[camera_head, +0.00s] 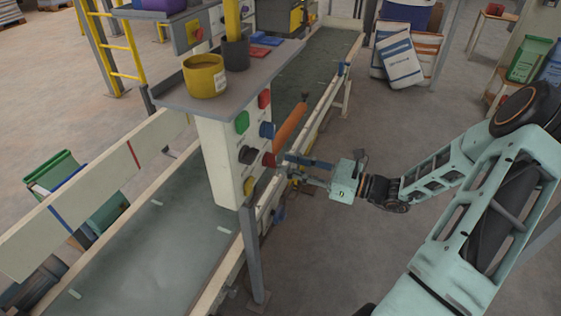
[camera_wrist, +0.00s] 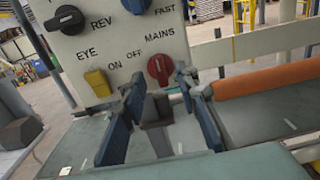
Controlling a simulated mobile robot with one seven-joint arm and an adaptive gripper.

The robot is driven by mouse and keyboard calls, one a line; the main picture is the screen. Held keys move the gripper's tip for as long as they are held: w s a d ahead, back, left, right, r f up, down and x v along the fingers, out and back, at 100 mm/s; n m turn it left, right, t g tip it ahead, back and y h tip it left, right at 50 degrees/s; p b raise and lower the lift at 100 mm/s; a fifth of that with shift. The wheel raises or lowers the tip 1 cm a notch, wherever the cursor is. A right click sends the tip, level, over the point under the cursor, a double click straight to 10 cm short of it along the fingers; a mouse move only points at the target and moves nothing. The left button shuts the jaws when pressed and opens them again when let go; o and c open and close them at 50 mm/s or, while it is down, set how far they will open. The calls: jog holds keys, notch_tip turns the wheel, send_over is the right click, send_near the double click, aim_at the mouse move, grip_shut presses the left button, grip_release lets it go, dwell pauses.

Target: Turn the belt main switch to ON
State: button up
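The control panel (camera_head: 218,165) stands beside the conveyor. Its lettered face fills the upper wrist view (camera_wrist: 115,48). The red rotary knob (camera_wrist: 160,68) sits beside the words ON, OFF and MAINS. It also shows in the head view (camera_head: 269,160), low on the panel. A pale mark crosses the knob, but I cannot tell its setting for sure. My gripper (camera_head: 289,168) is just right of the knob in the head view. In the wrist view my gripper (camera_wrist: 162,86) has its blue fingers apart, tips just below the knob. I cannot tell whether they touch it.
A black knob (camera_wrist: 66,18), blue knob (camera_wrist: 136,4) and yellow control (camera_wrist: 97,82) share the panel. An orange cylinder (camera_head: 291,124) lies close behind my gripper. A shelf with a yellow pot (camera_head: 204,78) overhangs the panel. The floor right of the conveyor is mostly clear.

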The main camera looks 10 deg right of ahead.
aim_at(270, 160)
jog(key=shift+x, duration=1.6)
jog(key=shift+c, duration=0.2)
grip_shut()
